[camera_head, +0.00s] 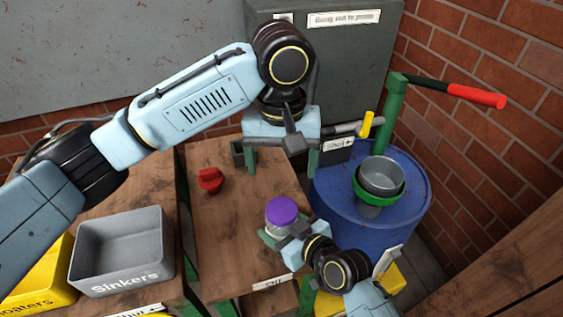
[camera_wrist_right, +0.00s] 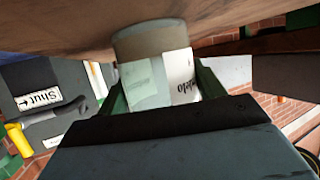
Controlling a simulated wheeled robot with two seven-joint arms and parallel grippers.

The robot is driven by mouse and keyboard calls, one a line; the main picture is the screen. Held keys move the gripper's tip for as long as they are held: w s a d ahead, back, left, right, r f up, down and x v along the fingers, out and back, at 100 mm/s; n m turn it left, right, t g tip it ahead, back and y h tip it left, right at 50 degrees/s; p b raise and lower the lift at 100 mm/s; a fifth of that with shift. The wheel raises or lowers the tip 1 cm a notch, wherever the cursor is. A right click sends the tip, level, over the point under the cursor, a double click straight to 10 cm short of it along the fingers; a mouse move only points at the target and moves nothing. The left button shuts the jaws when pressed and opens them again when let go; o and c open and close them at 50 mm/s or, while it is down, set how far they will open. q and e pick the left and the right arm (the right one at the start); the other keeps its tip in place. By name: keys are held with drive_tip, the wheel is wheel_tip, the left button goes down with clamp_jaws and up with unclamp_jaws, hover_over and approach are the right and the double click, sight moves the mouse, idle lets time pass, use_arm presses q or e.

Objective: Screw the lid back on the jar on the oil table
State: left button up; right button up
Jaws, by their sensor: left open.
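The jar (camera_head: 272,229) stands upright on the oil table (camera_head: 232,262), topped by a purple lid (camera_head: 282,211). I cannot tell whether the lid is screwed tight. My right gripper (camera_head: 283,236) comes from the lower right and is shut on the jar's body, below the lid. In the right wrist view the jar (camera_wrist_right: 143,48) shows a white label between green fingers, its base at the wooden top; the lid is hidden there. My left gripper (camera_head: 282,160) is open and empty, its green fingers wide apart, behind and above the jar, clear of the lid.
A red object (camera_head: 210,180) lies on the table left of the jar. A grey "Sinkers" bin (camera_head: 122,244) and a yellow bin (camera_head: 40,290) stand at left. A blue drum (camera_head: 333,204) with a pot and a red-handled lever (camera_head: 478,96) stands at right. A grey cabinet is behind.

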drive_tip(key=o, duration=0.4)
drive_tip(key=p+v, duration=0.2)
drive_tip(key=v, duration=1.1)
drive_tip(key=shift+s, duration=0.15)
drive_tip(key=shift+d, duration=0.15)
